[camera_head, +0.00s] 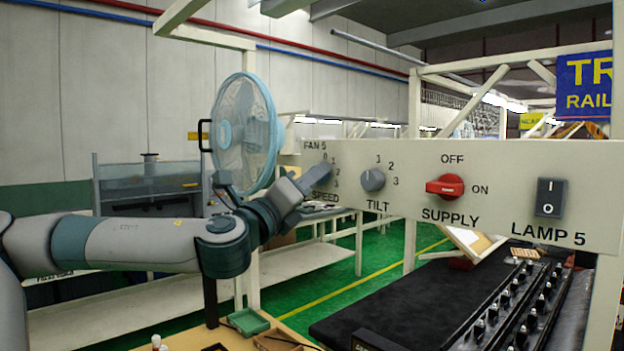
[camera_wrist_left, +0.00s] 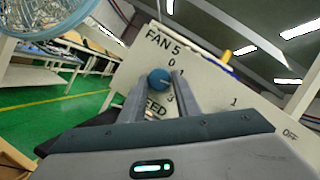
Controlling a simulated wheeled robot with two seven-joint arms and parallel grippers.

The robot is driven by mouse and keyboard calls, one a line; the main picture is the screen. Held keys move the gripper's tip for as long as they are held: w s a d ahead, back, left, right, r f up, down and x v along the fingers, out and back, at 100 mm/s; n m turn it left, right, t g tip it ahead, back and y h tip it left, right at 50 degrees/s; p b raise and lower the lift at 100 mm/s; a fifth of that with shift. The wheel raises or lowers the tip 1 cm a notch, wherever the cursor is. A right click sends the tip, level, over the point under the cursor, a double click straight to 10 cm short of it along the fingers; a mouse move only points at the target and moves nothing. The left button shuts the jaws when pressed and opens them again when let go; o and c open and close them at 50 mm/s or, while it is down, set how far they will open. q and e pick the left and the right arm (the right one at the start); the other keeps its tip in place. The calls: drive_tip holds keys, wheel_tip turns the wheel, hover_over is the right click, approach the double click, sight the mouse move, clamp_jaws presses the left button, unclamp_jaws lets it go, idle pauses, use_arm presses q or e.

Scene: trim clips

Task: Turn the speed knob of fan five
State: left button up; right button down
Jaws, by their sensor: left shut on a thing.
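The control panel (camera_head: 420,208) carries a row of controls. The blue speed knob (camera_wrist_left: 160,80) sits under the label FAN 5, with the numbers 0, 1 and 3 visible around it in the left wrist view. My left gripper (camera_head: 312,181) reaches in from the left at the panel's left end. In the left wrist view its two fingers (camera_wrist_left: 159,91) are on either side of the speed knob and shut on it. The fingers partly hide the dial markings. My right gripper is not in view.
The grey tilt knob (camera_head: 373,180), the red supply switch (camera_head: 445,187) and the lamp rocker switch (camera_head: 550,198) are farther right on the panel. The fan (camera_head: 245,130) stands behind my left arm. A black mat (camera_head: 400,305) lies below the panel.

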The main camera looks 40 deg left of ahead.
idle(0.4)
use_arm(q)
drive_tip(key=o, duration=1)
drive_tip(key=shift+o, duration=0.2)
drive_tip(key=shift+s, duration=0.15)
